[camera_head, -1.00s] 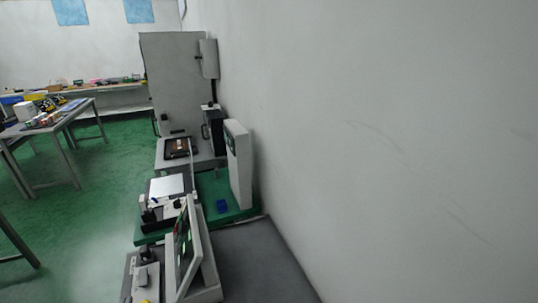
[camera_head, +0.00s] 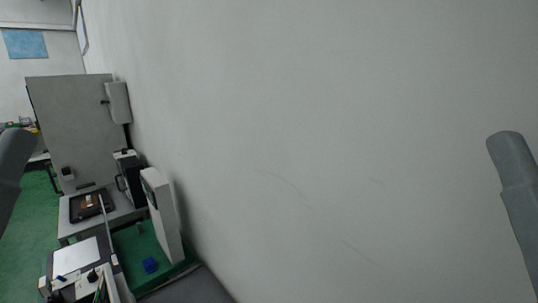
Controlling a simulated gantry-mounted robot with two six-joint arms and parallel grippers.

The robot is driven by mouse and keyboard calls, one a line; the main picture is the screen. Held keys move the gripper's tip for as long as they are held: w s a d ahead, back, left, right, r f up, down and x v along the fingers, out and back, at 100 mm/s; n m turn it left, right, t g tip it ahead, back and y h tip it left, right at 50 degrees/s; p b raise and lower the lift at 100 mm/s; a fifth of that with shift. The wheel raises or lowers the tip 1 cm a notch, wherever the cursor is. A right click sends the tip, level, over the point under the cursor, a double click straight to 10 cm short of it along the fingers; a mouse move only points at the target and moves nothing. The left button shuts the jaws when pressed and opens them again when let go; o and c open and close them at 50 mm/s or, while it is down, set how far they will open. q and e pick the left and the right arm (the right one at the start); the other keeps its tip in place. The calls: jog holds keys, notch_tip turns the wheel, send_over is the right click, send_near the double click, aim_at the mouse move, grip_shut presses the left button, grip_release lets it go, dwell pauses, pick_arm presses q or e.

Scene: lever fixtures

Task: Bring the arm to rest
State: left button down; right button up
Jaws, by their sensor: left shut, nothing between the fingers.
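A grey rounded part of my left arm (camera_head: 12,165) comes in at the left edge. My left gripper is shut and empty, but I cannot make out its fingertips clearly. A grey part of my right arm (camera_head: 515,190) stands at the right edge, and its gripper is not in view. Neither visible arm part appears to touch the fixtures. The fixtures stand in a row at the lower left: a tall white panel (camera_head: 163,212), a black device (camera_head: 130,178) and a station with a white plate (camera_head: 75,257).
A plain grey wall (camera_head: 320,130) fills most of the view. A tall grey board (camera_head: 70,120) stands behind the fixtures. A small blue block (camera_head: 150,265) lies on the green base. Green floor (camera_head: 30,240) is open at the left.

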notch_tip(320, 180, up, 29)
jog(key=p, duration=2.5)
jog(key=shift+f, duration=0.15)
jog(key=shift+w, duration=0.1)
